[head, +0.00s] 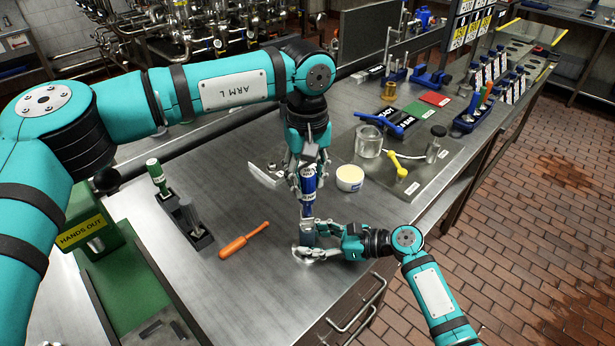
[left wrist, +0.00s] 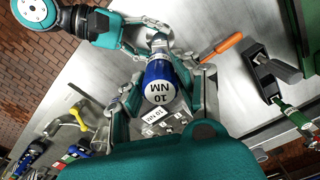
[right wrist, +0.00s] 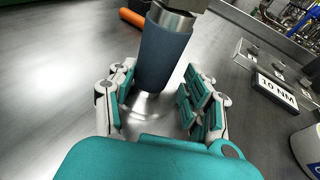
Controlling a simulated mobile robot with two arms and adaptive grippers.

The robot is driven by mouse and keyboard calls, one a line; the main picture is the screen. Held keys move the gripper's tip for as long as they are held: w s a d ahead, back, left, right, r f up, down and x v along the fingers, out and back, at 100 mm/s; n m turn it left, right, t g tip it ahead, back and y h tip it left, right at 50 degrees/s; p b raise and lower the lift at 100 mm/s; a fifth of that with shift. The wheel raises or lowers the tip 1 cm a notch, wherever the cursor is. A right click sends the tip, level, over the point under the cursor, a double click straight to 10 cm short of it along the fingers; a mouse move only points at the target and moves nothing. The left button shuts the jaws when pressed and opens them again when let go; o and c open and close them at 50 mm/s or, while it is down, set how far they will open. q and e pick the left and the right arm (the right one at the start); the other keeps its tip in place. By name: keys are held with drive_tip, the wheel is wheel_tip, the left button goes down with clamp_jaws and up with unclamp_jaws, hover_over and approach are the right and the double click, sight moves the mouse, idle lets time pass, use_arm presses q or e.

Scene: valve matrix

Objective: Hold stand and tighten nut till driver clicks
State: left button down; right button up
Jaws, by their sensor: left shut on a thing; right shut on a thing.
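The blue driver (head: 308,180) stands upright, its cap marked 10 NM in the left wrist view (left wrist: 160,88). My left gripper (head: 306,176) is shut around it from above. Below it is the stand, a dark blue-grey post (right wrist: 163,55) on a round shiny base on the bench; it also shows in the head view (head: 308,238). My right gripper (right wrist: 155,105) is shut on the post low down, from the right in the head view. The driver's shaft runs down to the stand's top. The nut is hidden there.
A rack labelled 10 NM (right wrist: 275,88) lies behind the driver. A white tub (head: 350,178) is to the right, an orange-handled tool (head: 243,240) to the left. A dark holder (head: 190,225) stands farther left. A glass jar (head: 368,141) and yellow tool (head: 399,166) are at back right.

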use_arm(q)
drive_tip(key=shift+m, duration=1.7)
drive_tip(key=m, duration=0.3)
drive_tip(key=shift+m, duration=0.3)
drive_tip(key=m, duration=0.3)
drive_tip(key=m, duration=0.3)
drive_tip(key=shift+m, duration=0.4)
